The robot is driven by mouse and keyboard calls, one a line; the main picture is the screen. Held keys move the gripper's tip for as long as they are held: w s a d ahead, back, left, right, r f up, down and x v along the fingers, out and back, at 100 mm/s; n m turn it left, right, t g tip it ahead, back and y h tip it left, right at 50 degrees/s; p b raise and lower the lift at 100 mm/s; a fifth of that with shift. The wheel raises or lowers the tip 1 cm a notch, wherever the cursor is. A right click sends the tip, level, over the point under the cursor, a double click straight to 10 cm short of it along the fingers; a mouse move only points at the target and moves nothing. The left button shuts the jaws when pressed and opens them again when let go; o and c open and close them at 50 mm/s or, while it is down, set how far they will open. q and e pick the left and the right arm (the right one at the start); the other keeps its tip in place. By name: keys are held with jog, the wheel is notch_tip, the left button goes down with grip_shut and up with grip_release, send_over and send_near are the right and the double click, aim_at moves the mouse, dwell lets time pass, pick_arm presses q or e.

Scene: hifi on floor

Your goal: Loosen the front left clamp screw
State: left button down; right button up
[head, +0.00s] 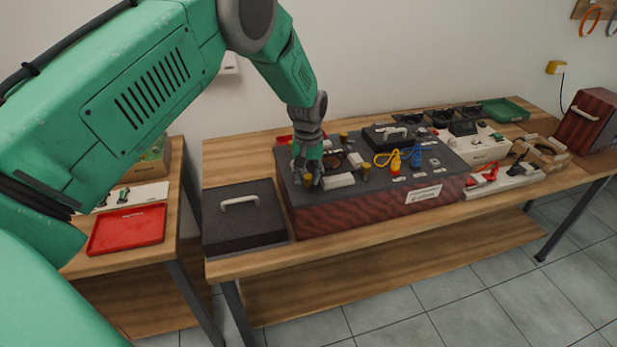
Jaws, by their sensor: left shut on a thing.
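My left gripper (308,176) points down at the front left part of the dark-topped box (340,209) on the wooden table. It is shut on a small brass-coloured clamp screw (308,182), which shows just below its fingers. Other brass-coloured screws stand on the same top, one at the front right (366,171) and one at the back (344,137). A pale block (339,181) lies right beside the gripper. The fingers hide part of the screw and what is behind it. My right gripper is not in view.
A black lidded box with a handle (243,216) stands left of the dark-topped box. Yellow and blue padlock-like items (395,162) stand on the top to the right. A red tray (127,229) lies on the left table. A cream device (480,147) stands further right.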

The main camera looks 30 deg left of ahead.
aim_at(308, 175)
pick_arm(q)
jog(key=shift+w+r, duration=0.1)
jog(key=c, duration=1.3)
grip_release()
jog(key=shift+r, duration=0.15)
notch_tip(308, 175, up, 11)
jog(key=shift+r, duration=0.15)
jog(key=shift+a, duration=0.1)
